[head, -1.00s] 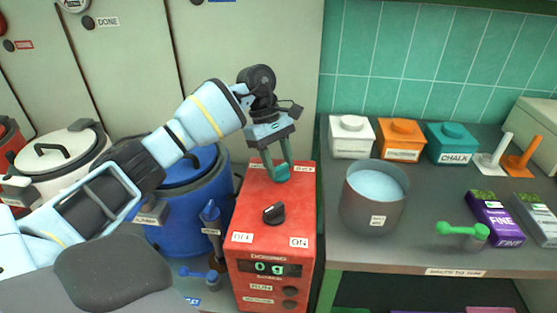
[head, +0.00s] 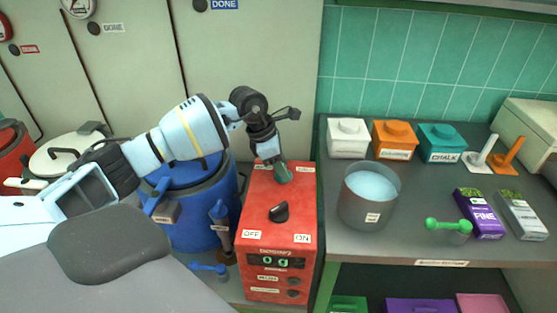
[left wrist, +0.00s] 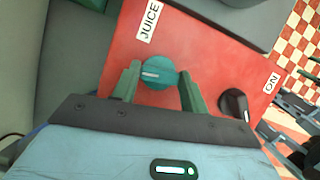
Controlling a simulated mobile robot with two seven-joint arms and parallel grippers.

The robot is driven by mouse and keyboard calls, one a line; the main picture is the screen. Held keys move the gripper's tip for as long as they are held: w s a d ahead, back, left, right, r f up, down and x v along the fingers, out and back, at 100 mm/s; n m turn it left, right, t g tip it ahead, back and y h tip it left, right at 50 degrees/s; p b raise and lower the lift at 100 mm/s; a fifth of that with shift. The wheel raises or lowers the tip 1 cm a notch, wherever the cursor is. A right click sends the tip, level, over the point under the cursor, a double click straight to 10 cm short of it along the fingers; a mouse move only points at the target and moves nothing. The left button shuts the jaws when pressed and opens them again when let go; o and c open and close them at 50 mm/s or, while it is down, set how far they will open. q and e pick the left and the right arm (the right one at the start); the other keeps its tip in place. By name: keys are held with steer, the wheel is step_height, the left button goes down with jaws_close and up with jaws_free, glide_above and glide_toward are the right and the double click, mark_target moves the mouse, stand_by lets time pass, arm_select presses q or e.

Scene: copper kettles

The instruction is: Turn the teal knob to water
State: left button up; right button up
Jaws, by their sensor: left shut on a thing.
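The teal knob (left wrist: 158,72) sits on top of the red dosing box (head: 255,215). A pale line on the knob points toward the left in the left wrist view. My left gripper (head: 283,175) reaches down onto the knob from above, its green fingers on either side of it, shut on it; it also shows in the left wrist view (left wrist: 160,82). A JUICE label (left wrist: 149,22) lies beside the knob. I cannot read a WATER label; in the head view the rear labels are too small. My right gripper is not in view.
A black knob (head: 279,212) stands between OFF and ON labels on the box, whose display reads 0 g. A blue barrel (head: 195,215) stands left. A grey pot (head: 368,200) and several lidded boxes stand on the right table.

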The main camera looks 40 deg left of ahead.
arm_select(q)
steer(key=n, duration=0.1)
steer(key=n+p, duration=0.1)
steer(key=shift+d+r+n+t+y, duration=0.1)
steer(key=shift+r+n+t+y, duration=0.2)
steer(key=shift+n+t+y, duration=0.1)
steer(key=n+y+p, duration=0.1)
steer(key=n+p, duration=0.1)
steer(key=n, duration=0.1)
steer(key=shift+d+f+t, duration=0.1)
steer(key=shift+t, duration=0.2)
steer(key=shift+s+f+n+p, duration=0.1)
steer(key=shift+n+p, duration=0.35)
steer(key=shift+n, duration=0.15)
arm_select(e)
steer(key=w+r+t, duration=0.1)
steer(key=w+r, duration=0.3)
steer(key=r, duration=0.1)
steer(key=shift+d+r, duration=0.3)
arm_select(q)
steer(key=shift+f+y, duration=0.1)
steer(key=shift+y, duration=0.2)
steer(key=o, duration=1)
